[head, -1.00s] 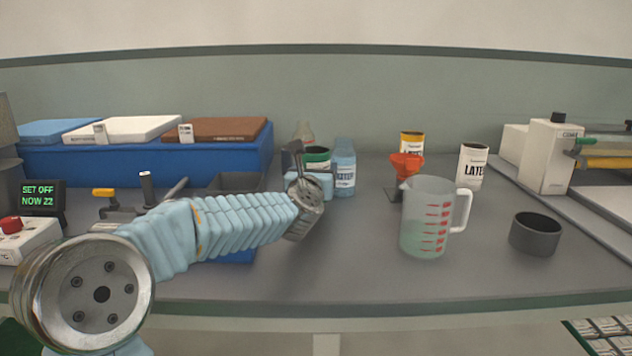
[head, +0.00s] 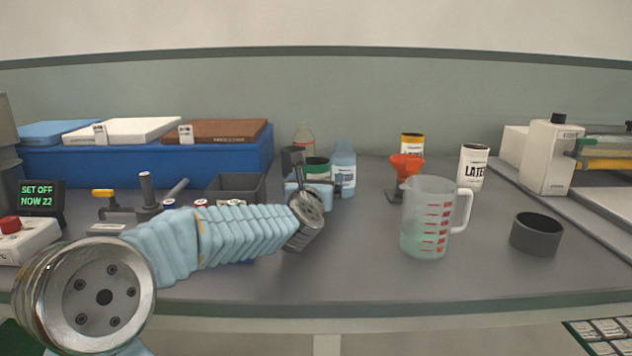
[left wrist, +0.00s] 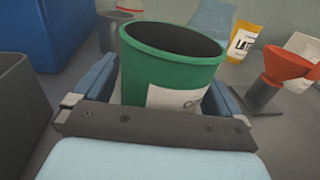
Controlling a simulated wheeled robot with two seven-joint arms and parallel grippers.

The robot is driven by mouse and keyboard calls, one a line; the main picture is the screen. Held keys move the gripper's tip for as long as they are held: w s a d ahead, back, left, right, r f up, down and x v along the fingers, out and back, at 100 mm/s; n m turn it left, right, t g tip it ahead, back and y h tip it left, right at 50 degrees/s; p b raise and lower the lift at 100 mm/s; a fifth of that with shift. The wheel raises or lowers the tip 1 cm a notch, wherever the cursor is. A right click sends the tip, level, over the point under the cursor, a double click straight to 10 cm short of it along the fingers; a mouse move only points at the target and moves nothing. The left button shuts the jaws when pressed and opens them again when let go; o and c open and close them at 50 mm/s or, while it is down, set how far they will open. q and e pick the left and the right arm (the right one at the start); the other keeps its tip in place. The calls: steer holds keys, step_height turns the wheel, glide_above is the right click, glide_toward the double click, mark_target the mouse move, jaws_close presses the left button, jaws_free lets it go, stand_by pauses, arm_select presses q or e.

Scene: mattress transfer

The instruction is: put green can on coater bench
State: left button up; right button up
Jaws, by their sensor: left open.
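The green can (left wrist: 165,68) stands upright with an open top and a white label in the left wrist view. In the head view the green can (head: 316,168) shows only in part behind my left gripper (head: 308,184). In the left wrist view my left gripper (left wrist: 155,95) is open, with one blue finger on each side of the can. I cannot tell whether the fingers touch it. The coater bench (head: 590,204) is the raised grey slab at the far right. My right gripper is out of view.
A blue bottle (head: 344,168) stands close right of the can, and a blue block (head: 150,165) is behind left. The front middle table is clear.

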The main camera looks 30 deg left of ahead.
arm_select(q)
steer(key=shift+r, duration=0.15)
steer(key=b+v, duration=0.2)
steer(key=v, duration=1)
